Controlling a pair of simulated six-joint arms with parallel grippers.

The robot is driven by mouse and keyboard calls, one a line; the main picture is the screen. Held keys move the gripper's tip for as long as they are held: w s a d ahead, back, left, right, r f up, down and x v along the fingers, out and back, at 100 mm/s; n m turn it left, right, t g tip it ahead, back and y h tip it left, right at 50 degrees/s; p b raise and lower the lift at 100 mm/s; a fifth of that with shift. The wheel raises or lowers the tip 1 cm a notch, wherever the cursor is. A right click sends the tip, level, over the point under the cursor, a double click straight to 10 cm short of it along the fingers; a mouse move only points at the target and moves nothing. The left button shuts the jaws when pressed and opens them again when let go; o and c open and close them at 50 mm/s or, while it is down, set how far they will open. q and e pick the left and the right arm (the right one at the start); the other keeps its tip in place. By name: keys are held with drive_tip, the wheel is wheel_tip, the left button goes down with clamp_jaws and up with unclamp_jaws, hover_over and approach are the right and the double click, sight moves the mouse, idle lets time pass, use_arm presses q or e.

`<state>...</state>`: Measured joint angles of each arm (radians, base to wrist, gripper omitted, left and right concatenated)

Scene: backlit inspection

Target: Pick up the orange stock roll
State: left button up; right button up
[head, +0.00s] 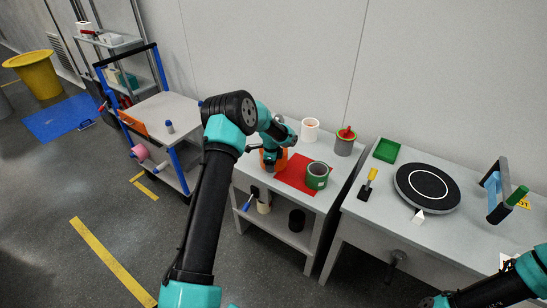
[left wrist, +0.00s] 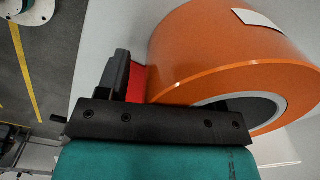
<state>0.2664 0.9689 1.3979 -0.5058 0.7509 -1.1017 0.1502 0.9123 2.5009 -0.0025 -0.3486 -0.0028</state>
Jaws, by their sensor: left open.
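The orange stock roll (head: 282,161) sits on the grey bench, beside or on the edge of a red mat (head: 297,174). My left gripper (head: 268,160) is down at the roll's left side and hides part of it. In the left wrist view, the orange roll (left wrist: 235,55) is large and close, with a grey inner core and a pale label. One dark finger (left wrist: 117,75) of the open left gripper is beside the roll; the other finger is not clear. Part of my right arm (head: 500,286) shows at the bottom right; its jaws are not clear.
A green roll (head: 317,175) lies on the red mat. A white roll (head: 310,130) and a grey can with a red top (head: 345,141) stand behind. A black turntable (head: 427,187) and green tray (head: 386,150) are on the right bench. A blue-framed cart (head: 165,112) stands left.

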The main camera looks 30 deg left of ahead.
use_arm(q)
clamp_jaws()
idle(0.6)
drive_tip(key=shift+r, duration=0.1)
